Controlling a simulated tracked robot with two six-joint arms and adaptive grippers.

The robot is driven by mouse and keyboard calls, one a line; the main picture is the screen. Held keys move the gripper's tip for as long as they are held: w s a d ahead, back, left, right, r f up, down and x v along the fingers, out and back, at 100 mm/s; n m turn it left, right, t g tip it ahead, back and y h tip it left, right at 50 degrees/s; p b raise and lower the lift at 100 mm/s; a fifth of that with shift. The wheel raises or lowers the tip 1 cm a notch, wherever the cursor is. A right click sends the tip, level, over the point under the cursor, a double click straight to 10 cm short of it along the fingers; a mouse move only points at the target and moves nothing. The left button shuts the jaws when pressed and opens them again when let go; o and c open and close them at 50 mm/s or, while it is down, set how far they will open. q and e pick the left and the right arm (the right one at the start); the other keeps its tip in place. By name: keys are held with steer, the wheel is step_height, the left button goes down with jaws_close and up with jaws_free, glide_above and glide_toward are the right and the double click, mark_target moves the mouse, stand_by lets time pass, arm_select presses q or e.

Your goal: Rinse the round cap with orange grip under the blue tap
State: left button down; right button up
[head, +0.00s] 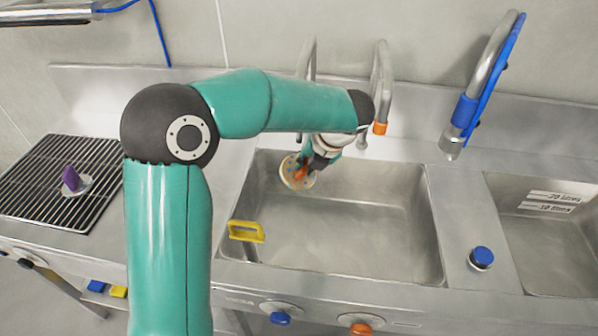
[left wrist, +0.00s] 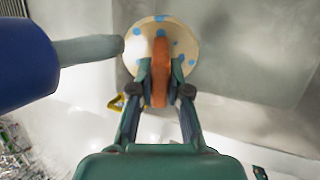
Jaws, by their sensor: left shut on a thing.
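The round cap (head: 290,179) is a pale disc held over the left basin (head: 385,235), near its back left. In the left wrist view the cap (left wrist: 139,50) has several blue spots on its face, and its orange grip (left wrist: 160,72) stands between the fingers. My left gripper (left wrist: 159,80) is shut on that grip. In the left wrist view a blue tap collar (left wrist: 25,60) with a grey outlet (left wrist: 88,50) points at the cap's left rim; I cannot tell whether water runs. In the head view my arm hides the outlet of the left tap (head: 308,55). My right gripper is not in view.
An orange-ringed tap (head: 380,128) stands right of my gripper, and a blue-hosed tap (head: 466,108) farther right. A yellow handle (head: 246,231) sits at the basin's left edge. Blue (head: 281,318) and orange (head: 361,328) knobs are in front. A rack (head: 35,190) holds a purple-gripped piece (head: 72,180).

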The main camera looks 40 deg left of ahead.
arm_select(q)
steer(key=shift+s, duration=0.5)
steer(key=s+d+p, duration=0.1)
steer(key=d, duration=0.7)
steer(key=shift+p, duration=0.3)
steer(key=shift+a, duration=0.1)
steer(key=shift+r, duration=0.1)
stand_by(1.1)
steer(key=d+r+p, duration=0.4)
steer(key=d, duration=0.1)
steer(key=shift+s, duration=0.4)
